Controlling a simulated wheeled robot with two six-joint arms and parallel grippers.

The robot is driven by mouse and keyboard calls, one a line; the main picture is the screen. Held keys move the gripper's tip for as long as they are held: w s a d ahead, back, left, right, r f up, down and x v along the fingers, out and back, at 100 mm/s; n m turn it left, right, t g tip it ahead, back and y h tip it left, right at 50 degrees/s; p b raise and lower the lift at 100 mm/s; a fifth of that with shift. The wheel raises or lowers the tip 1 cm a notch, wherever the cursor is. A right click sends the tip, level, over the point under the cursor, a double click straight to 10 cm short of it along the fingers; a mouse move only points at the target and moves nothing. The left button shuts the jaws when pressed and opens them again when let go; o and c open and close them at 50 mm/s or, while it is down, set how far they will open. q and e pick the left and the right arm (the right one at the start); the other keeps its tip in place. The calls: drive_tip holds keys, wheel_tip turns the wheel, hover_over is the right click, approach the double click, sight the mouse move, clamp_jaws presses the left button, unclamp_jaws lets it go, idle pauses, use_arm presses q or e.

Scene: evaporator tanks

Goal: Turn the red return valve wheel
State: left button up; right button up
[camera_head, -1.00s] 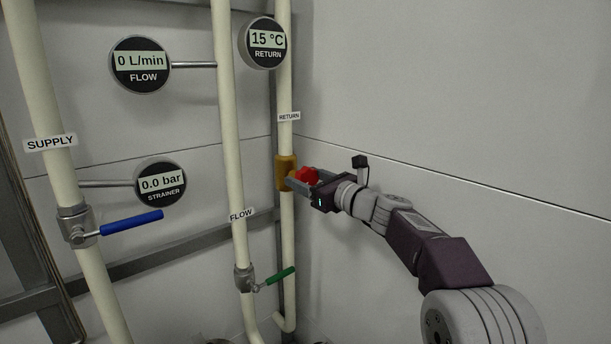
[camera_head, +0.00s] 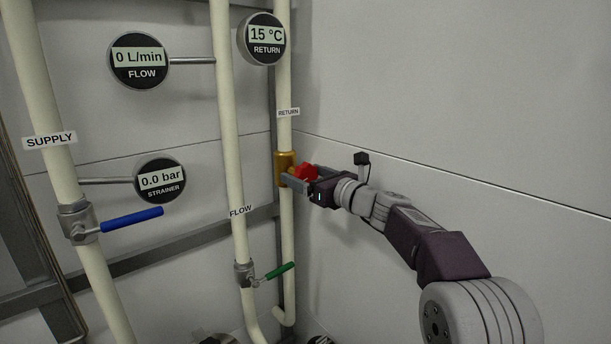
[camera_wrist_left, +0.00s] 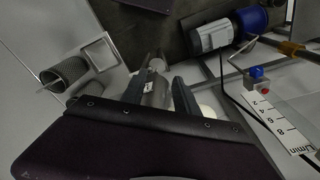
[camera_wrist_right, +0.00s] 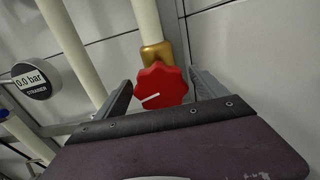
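The red return valve wheel (camera_head: 306,172) is lobed and sits on a brass valve body (camera_head: 284,169) on the return pipe. In the right wrist view the wheel (camera_wrist_right: 160,86) faces me, with a slanted white mark on its face. My right gripper (camera_head: 307,177) reaches it from the right.
The flow pipe (camera_head: 229,120) stands left of the return pipe, with a green lever (camera_head: 276,275) low down. The supply pipe (camera_head: 45,105) has a blue lever (camera_head: 132,219). The return gauge (camera_head: 263,40) reads 15 °C. The wall at right is bare.

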drive_tip(key=shift+s+d, duration=0.2)
drive_tip(key=shift+s, duration=0.05)
drive_tip(key=b+v, duration=0.2)
drive_tip(key=v, duration=0.6)
drive_tip(key=shift+s, duration=0.15)
drive_tip(key=shift+d, duration=0.1)
